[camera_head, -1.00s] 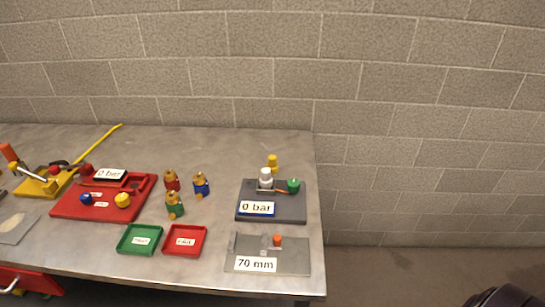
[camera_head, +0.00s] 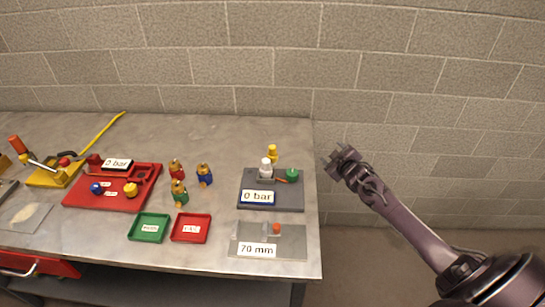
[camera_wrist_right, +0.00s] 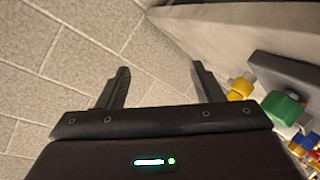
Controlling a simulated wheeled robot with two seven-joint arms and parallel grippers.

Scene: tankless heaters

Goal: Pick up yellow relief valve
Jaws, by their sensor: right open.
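The yellow relief valve (camera_head: 272,153) stands upright near the table's back right, just behind the grey test block with the "0 bar" label. It also shows in the right wrist view (camera_wrist_right: 241,88) at the right, beside the green knob. My right gripper (camera_head: 341,158) is off the table's right edge, to the right of the valve and apart from it. In the right wrist view its two fingers (camera_wrist_right: 160,88) are spread with nothing between them. My left gripper is not in view.
The grey test block (camera_head: 290,202) carries a white fitting (camera_head: 266,168) and a green knob (camera_head: 292,175) close to the valve. Other valves (camera_head: 204,175), a red tray (camera_head: 191,228), a green tray (camera_head: 149,228) and a red board (camera_head: 85,196) stand left. A block wall (camera_head: 230,60) lies behind.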

